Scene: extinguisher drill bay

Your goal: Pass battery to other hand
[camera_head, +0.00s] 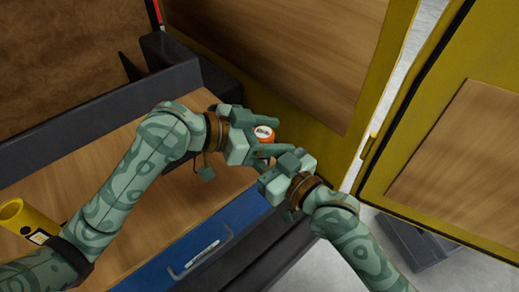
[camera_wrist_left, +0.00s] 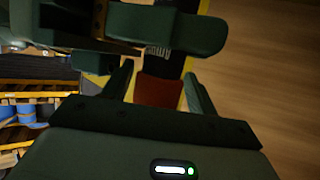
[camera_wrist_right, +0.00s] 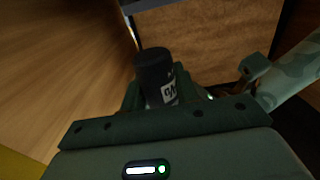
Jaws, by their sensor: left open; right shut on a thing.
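The battery (camera_head: 264,138) is a small cylinder with an orange side and a white-marked top in the head view. In the right wrist view the battery (camera_wrist_right: 155,72) shows a dark end and a white label, between the right fingers. My right gripper (camera_head: 274,168) is shut on it. My left gripper (camera_head: 266,132) is open, its fingers on either side of the battery. In the left wrist view the battery's red-orange part (camera_wrist_left: 159,90) lies between the open left fingers; whether they touch it I cannot tell. The right gripper (camera_wrist_left: 165,28) is close in front there.
A wooden surface (camera_head: 120,165) with dark raised edges lies below the left arm. A yellow cylinder (camera_head: 28,218) stands at its left. A blue drawer front (camera_head: 185,258) with a handle is below. Yellow-framed wooden panels (camera_head: 290,50) rise behind and to the right.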

